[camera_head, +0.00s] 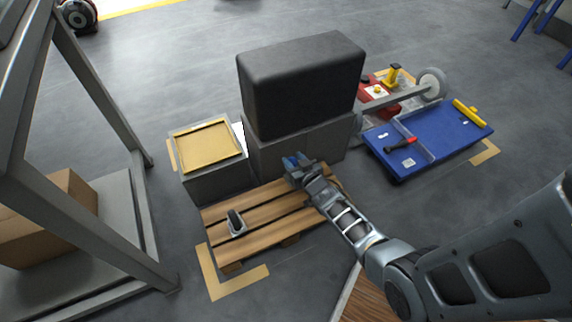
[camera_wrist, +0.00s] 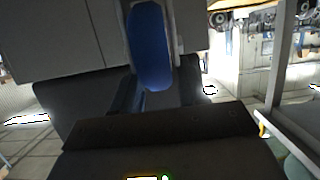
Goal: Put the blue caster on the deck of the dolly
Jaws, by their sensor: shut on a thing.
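My gripper (camera_head: 298,168) is shut on the blue caster (camera_wrist: 150,48) and holds it above the back of a wooden pallet, close to the front of a grey box. In the head view only a small blue part of the caster (camera_head: 290,162) shows; the rest is hidden by the jaws. In the wrist view its blue wheel stands upright between the jaws. The blue flat deck at the right looks like the dolly (camera_head: 440,138). The caster is well left of the deck.
A tall dark block on a grey box (camera_head: 300,85) stands just behind my gripper. The wooden pallet (camera_head: 275,215) bears a small grey part (camera_head: 236,222). A grey bin with a tan top (camera_head: 207,145) is at left. An axle with wheels (camera_head: 432,84) lies behind the deck.

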